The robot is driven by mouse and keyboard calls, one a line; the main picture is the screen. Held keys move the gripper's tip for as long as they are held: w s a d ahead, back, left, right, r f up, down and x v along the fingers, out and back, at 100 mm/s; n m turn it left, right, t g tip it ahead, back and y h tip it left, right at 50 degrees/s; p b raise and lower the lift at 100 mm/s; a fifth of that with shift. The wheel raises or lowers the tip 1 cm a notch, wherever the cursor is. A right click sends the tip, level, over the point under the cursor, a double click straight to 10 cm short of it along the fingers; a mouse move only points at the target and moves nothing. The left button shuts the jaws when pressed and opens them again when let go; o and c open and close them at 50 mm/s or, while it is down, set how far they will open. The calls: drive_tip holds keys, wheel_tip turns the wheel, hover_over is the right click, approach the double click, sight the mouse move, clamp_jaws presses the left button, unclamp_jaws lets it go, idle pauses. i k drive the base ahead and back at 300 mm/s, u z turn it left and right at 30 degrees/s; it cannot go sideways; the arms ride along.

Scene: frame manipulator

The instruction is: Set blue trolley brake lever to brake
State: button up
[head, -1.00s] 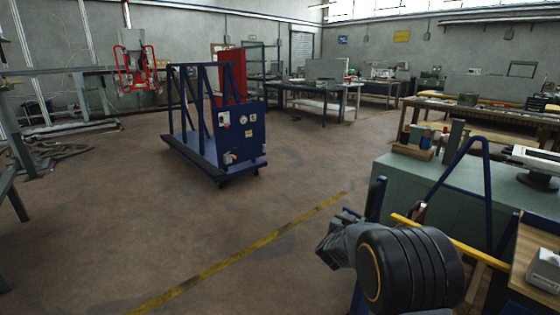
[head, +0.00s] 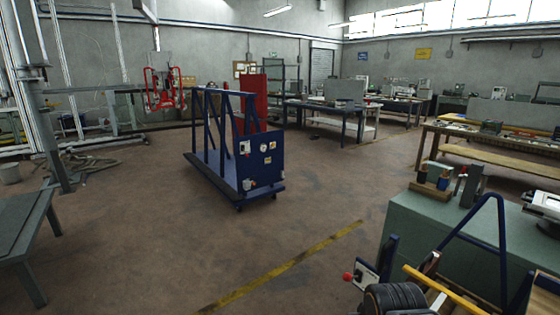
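A blue trolley (head: 212,165) with a slanted-bar frame stands on the floor left of the middle. Its end panel (head: 267,158) carries round dials and white plates. A small white and red fitting (head: 249,184) sits low on that panel; it is too small to tell whether it is the brake lever or how it is set. A second blue frame (head: 476,214) stands close at the lower right, with a white plate (head: 363,275) and a red knob (head: 347,277) beside it. My black arm link shows at the bottom right edge; my gripper is not in view.
A yellow line (head: 285,266) crosses the open floor in front of the trolley. A green cabinet (head: 440,235) stands at right, a grey table (head: 20,232) at left. A red hanging frame (head: 165,90) and workbenches are behind.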

sight(346, 276)
drive_tip(key=z, duration=1.25)
drive_tip(key=k, duration=0.55)
drive_tip(key=u, duration=0.95)
drive_tip(key=i, duration=0.95)
drive_tip(key=u, duration=0.6)
